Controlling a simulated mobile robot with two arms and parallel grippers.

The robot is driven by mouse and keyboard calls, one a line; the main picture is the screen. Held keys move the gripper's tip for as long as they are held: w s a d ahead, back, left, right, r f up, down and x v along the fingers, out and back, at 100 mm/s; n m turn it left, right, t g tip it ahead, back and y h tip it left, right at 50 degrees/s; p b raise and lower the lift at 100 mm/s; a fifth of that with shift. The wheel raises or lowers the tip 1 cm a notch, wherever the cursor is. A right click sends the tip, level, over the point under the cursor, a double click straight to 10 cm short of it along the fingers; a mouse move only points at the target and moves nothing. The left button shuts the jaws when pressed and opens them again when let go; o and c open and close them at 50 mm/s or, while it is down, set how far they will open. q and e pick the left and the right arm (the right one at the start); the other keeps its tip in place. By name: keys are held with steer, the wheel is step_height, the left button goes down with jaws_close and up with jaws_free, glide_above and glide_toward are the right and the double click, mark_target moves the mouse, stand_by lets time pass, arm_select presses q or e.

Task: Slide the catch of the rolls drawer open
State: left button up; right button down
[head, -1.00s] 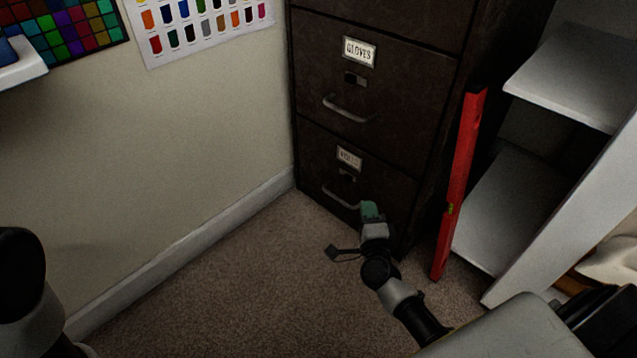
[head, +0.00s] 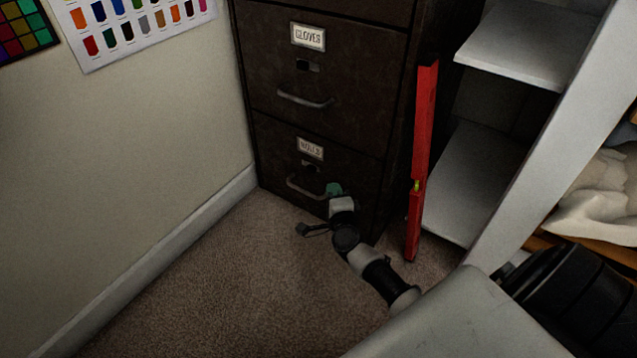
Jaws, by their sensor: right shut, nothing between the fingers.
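The rolls drawer (head: 275,155) is the bottom drawer of a dark metal cabinet. Its label (head: 310,148) is hard to read. A small catch (head: 310,166) sits below the label, and a curved metal handle (head: 303,188) is below the catch. The drawer front looks flush with the cabinet. My right gripper (head: 334,188), with green fingers, is shut and empty. It is in front of the drawer at the right end of the handle, below and right of the catch. I cannot tell whether it touches the handle. My left gripper is not in view.
The gloves drawer (head: 268,72) is above and looks closed. A red spirit level (head: 421,150) leans upright at the cabinet's right side. White shelves (head: 520,50) stand further right. A wall with colour charts (head: 140,30) is at left. The carpet (head: 190,270) in front is clear.

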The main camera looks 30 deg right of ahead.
mark_target(310, 170)
steer(key=w+b, duration=0.2)
steer(key=w, duration=0.3)
steer(key=shift+w+f, duration=0.1)
steer(key=shift+w, duration=0.2)
steer(key=shift+w+a, duration=0.2)
steer(key=shift+w, duration=0.25)
steer(key=shift+w+a+b, duration=0.15)
steer(key=shift+w+a, duration=0.1)
steer(key=shift+w, duration=0.35)
steer(key=shift+w+a+b, duration=0.15)
steer(key=shift+w+a, duration=0.1)
steer(key=shift+w, duration=0.3)
